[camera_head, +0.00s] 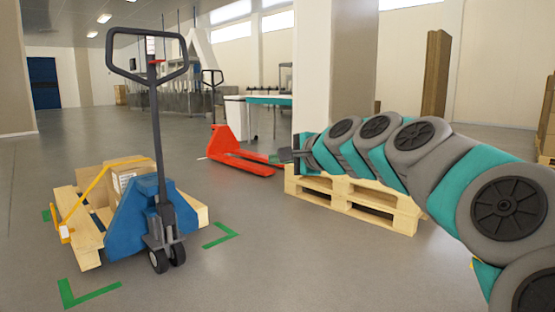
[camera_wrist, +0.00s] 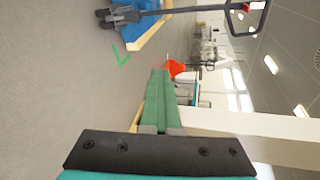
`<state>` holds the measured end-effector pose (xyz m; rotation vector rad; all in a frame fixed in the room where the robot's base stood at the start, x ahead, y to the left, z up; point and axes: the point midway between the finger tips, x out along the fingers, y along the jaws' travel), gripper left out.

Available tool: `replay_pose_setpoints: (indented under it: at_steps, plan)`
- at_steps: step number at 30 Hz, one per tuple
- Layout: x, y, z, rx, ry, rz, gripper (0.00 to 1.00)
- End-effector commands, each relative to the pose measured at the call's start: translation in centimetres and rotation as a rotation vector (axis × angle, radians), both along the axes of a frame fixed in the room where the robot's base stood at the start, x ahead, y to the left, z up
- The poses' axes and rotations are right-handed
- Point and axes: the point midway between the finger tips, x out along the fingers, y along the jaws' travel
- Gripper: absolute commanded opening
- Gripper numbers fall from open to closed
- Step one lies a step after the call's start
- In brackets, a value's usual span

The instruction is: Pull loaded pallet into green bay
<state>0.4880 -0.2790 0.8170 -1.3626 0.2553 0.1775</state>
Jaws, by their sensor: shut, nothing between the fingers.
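A wooden pallet (camera_head: 190,204) with a cardboard box (camera_head: 128,174) on it stands at the left, with the blue pallet jack (camera_head: 140,218) at its near end. The jack's black handle (camera_head: 151,90) stands upright. Green corner marks (camera_head: 92,292) lie on the floor around the loaded pallet; one also shows in the wrist view (camera_wrist: 121,55). The pallet appears to lie within them. My gripper (camera_head: 280,154) is shut and empty, to the right of the jack and apart from it. Its green fingers (camera_wrist: 160,92) lie together in the wrist view.
A red pallet jack (camera_head: 240,158) stands behind, centre. An empty-looking wooden pallet (camera_head: 350,196) lies beneath my arm at the right, by a pillar (camera_head: 312,70). A yellow bar (camera_head: 90,198) stands at the loaded pallet's left side. The floor between jack and right pallet is clear.

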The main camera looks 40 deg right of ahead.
Motion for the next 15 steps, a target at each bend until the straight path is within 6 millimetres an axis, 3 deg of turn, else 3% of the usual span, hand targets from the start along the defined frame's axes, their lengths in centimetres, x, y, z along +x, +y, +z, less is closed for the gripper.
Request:
replay_pose_setpoints:
  at_steps: [4, 12, 15]
  plan:
    - [0.00, 0.00, 0.00, 0.000, 0.000, 0.000, 0.02]
    - [0.00, 0.00, -0.01, 0.000, 0.000, 0.000, 0.32]
    - [0.00, 0.00, 0.00, 0.000, 0.000, 0.000, 0.32]
